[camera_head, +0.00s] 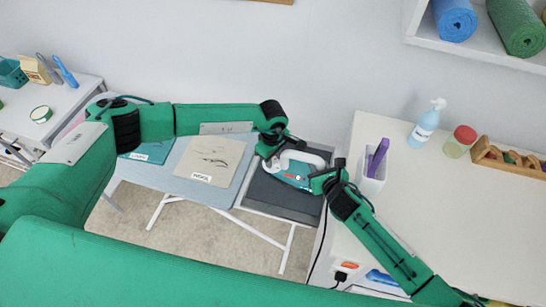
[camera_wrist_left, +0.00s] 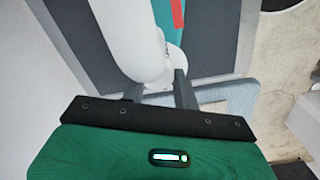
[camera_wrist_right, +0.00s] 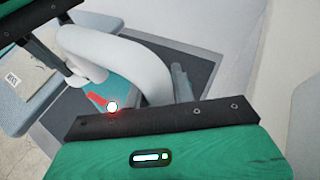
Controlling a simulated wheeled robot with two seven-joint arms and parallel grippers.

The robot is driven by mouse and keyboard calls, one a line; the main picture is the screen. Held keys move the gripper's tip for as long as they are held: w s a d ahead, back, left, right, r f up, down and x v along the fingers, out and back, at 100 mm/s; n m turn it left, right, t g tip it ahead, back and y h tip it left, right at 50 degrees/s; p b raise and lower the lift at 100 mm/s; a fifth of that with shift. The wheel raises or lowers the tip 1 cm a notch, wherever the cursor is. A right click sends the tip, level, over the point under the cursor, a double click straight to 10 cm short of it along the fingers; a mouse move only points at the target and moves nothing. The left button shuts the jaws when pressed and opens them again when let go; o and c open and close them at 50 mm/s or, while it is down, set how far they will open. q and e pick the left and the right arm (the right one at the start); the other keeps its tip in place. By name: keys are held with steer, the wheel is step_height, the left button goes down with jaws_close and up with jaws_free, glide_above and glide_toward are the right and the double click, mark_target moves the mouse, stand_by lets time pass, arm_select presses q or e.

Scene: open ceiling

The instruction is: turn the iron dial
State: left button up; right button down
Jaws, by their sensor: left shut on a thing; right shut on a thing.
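The iron (camera_head: 296,172), teal with a white handle, is over the dark grey pad (camera_head: 262,188) at the right end of the ironing board. My left gripper (camera_wrist_left: 158,88) has its fingers on both sides of the white handle end. My right gripper (camera_head: 322,180) is at the iron's right side. A red mark (camera_wrist_right: 97,99) and a glowing red light (camera_wrist_right: 112,107) show on the teal body. I cannot make out the dial clearly.
A folded beige garment (camera_head: 213,160) and a teal one (camera_head: 150,151) lie on the board. The white counter (camera_head: 440,200) at right bears a white holder (camera_head: 372,182), a spray bottle (camera_head: 426,124) and a red-lidded jar (camera_head: 459,142). The counter's middle is clear.

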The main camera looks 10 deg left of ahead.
mark_target(273, 160)
arm_select(q)
steer(key=shift+r, duration=0.1)
steer(key=o, duration=1)
step_height(273, 160, up, 12)
steer(key=shift+s+f, duration=0.1)
steer(key=shift+a, duration=0.1)
arm_select(e)
steer(key=c, duration=1.1)
jaws_free()
steer(key=shift+d, duration=0.1)
